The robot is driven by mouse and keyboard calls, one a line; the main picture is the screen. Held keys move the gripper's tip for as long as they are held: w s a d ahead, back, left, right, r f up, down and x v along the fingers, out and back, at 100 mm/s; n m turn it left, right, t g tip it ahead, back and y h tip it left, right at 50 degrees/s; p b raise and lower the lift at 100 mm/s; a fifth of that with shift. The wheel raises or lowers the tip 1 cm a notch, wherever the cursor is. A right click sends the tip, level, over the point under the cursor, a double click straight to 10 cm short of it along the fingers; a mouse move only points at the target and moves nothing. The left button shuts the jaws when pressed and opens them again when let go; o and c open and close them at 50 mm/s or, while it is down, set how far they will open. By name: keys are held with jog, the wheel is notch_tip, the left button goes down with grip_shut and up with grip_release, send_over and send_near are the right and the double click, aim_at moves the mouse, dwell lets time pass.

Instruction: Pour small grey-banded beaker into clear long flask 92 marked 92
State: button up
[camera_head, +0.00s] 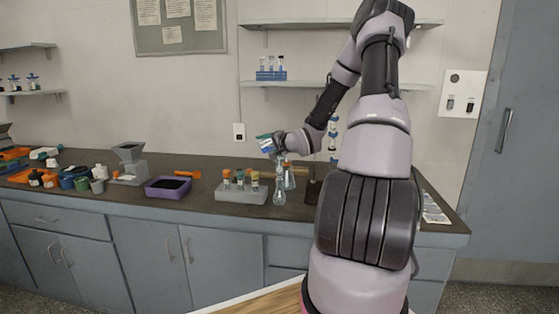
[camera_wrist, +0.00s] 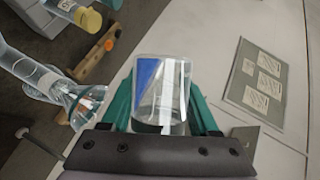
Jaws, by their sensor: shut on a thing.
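My gripper (camera_wrist: 163,112) is shut on a small clear glass beaker (camera_wrist: 163,85), with a teal finger on each side. The beaker has blue and white patches and a dark band near its base. The wrist picture is rolled, so the beaker appears tilted well over; its contents are unclear. In the head view the beaker (camera_head: 266,145) is small and held above the bench. A clear flask (camera_head: 279,196) stands below my gripper in the head view. I cannot read any 92.
A grey rack (camera_head: 241,195) with capped vessels stands left of the flask. Another clear flask (camera_head: 290,180) stands close behind it. A purple tray (camera_head: 168,188) is further left. A dark stand (camera_head: 313,188) is to the right. The bench front edge is clear.

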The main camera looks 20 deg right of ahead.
jog(key=shift+d+r+m+t+y+p, duration=0.15)
jog(key=shift+r+m+y+p, duration=0.15)
jog(key=shift+m, duration=0.2)
jog(key=shift+r+m+t+y+p, duration=0.15)
jog(key=shift+r+m+y+p, duration=0.1)
jog(key=shift+m, duration=0.25)
dwell(2.0)
jog(key=shift+d+f+m+t, duration=0.15)
jog(key=shift+f+m+t, duration=0.2)
jog(key=shift+m, duration=0.35)
dwell(2.0)
